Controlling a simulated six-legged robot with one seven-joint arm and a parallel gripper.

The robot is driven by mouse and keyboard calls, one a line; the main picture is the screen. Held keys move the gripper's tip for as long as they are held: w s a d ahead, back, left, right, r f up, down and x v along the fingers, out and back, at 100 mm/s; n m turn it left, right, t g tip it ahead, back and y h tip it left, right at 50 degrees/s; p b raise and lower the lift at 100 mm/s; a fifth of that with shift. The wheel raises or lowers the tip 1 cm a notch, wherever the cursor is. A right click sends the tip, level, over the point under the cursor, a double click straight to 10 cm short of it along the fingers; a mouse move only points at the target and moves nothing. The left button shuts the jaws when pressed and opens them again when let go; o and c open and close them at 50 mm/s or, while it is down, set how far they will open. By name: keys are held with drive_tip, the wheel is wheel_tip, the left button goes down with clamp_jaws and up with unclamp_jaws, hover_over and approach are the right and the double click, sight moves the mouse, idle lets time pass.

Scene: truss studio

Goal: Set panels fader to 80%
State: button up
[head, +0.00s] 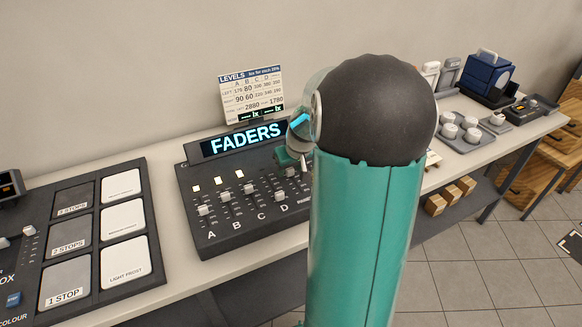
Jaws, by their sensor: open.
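The black fader console (240,232) stands on the long bench under a lit FADERS display (242,140). Its slider channels are marked A, B, C and D. The white cap on A (203,210) sits low in its slot, and a pale cap on D (279,196) also shows. I cannot read which fader is named panels; lettering at the console's right edge is cut off by my arm. My gripper (289,160) is open above the upper right part of the console, by channel D. My arm hides part of it, and I cannot tell whether it touches a cap.
A LEVELS card (251,95) stands behind the console. Left of it is a dark board with light and dark squares (123,220). A tray of white cups (466,136) and a blue case (487,76) are at right. My arm covers the middle bench.

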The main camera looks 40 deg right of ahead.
clamp_jaws()
drive_tip(key=shift+w+d, duration=0.1)
drive_tip(key=shift+w, duration=0.25)
unclamp_jaws()
drive_tip(key=shift+r, duration=0.15)
drive_tip(key=v, duration=1.3)
drive_tip(key=shift+s+r, duration=0.2)
drive_tip(key=shift+r, duration=0.05)
